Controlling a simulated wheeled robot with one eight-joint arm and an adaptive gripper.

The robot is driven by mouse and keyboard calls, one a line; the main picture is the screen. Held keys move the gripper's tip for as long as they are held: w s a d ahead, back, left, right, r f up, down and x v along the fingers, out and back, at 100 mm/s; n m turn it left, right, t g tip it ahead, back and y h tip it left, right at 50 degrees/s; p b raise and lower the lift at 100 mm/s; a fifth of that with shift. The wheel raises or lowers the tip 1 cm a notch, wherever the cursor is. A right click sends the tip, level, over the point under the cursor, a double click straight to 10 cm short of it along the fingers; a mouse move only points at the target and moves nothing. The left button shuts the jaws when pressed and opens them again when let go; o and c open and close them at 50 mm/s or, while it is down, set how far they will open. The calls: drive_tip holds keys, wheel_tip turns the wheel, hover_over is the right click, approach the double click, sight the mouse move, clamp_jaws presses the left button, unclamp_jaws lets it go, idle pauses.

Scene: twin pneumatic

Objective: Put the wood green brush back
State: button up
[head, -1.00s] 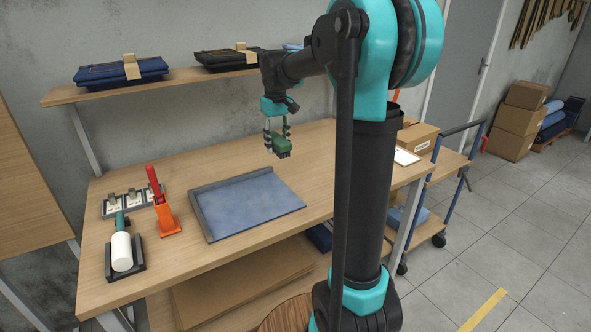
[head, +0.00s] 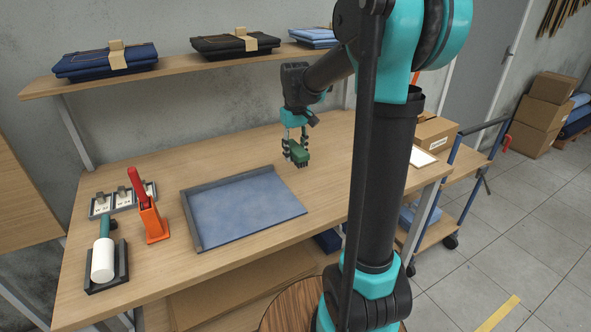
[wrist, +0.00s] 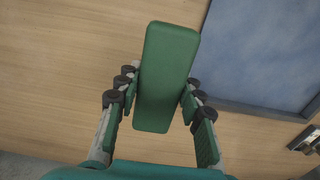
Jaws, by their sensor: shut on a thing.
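The green brush (head: 299,152) is held between the fingers of my gripper (head: 296,150), above the bench to the right of the blue mat. In the wrist view the brush (wrist: 167,75) is a long green block with rounded corners, and the gripper's fingers (wrist: 158,103) are shut on its two sides. Its underside is hidden in the wrist view. I cannot tell the exact height above the wood.
A grey-edged tray with a blue mat (head: 245,212) lies mid-bench. A white roller (head: 103,260) in a dark holder, an orange stand with a red handle (head: 150,215) and small grey blocks (head: 122,197) are at left. Folded jeans (head: 105,61) sit on the shelf (head: 180,73). Bench around the brush is clear.

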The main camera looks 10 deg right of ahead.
sight(295, 147)
drive_tip(key=shift+f, duration=3.5)
drive_tip(key=o, duration=1.2)
drive_tip(key=shift+f, duration=0.1)
wheel_tip(295, 147, up, 12)
drive_tip(key=shift+r, duration=0.15)
